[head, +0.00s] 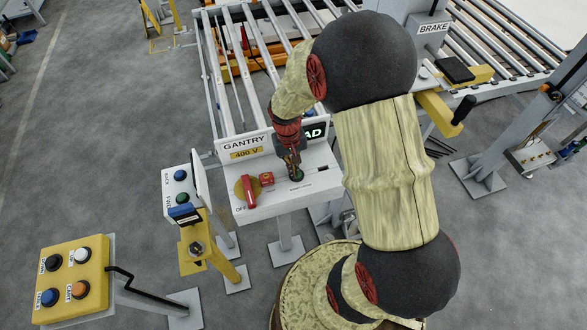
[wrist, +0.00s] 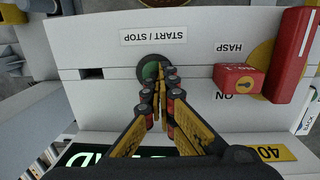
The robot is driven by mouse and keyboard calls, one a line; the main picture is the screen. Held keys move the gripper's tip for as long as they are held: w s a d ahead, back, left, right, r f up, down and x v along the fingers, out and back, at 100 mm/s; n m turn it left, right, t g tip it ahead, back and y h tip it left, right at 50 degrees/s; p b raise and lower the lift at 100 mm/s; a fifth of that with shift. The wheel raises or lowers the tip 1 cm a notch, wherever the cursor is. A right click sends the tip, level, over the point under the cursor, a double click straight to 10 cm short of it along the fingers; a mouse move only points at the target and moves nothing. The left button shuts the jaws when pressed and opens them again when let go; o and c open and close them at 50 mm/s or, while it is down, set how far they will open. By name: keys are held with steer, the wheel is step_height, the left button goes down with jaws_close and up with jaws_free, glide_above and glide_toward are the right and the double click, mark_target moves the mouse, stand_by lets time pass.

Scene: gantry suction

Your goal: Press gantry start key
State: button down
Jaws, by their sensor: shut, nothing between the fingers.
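The gantry start key is a green round button in a dark ring (wrist: 149,70) under the START / STOP label (wrist: 153,36) in the wrist view. In the head view the green button (head: 297,176) shows partly beneath my gripper (head: 292,170). My gripper, also in the wrist view (wrist: 160,72), is shut and empty, with its fingertips over the right part of the button. The fingertips hide part of the button. I cannot tell whether they touch it.
A red lock block (wrist: 240,80) and a red switch handle (wrist: 295,55) stand beside the button on the white panel (head: 275,205). A yellow button box (head: 73,279) is at the lower left. A BACK/FWD box (head: 180,190) stands left of the panel. A roller conveyor (head: 225,95) lies behind.

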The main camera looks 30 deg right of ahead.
step_height(320, 180, up, 14)
steer(key=w+p, duration=0.1)
steer(key=p, duration=0.1)
steer(key=shift+a+f, duration=0.15)
steer(key=shift+a, duration=0.2)
steer(key=shift+w, duration=0.1)
stand_by(0.7)
steer(key=s+a+r+n+t+b, duration=0.1)
steer(key=s+a+r+t+b, duration=0.1)
steer(key=s+a+b, duration=0.3)
steer(key=s+a+r+n+t+b, duration=0.2)
steer(key=s+a+t+b, duration=0.2)
steer(key=s+b, duration=0.5)
steer(key=shift+s+a+r+y+b, duration=0.15)
steer(key=shift+s+a+y+b, duration=0.2)
steer(key=shift+s+a, duration=0.45)
stand_by(2.0)
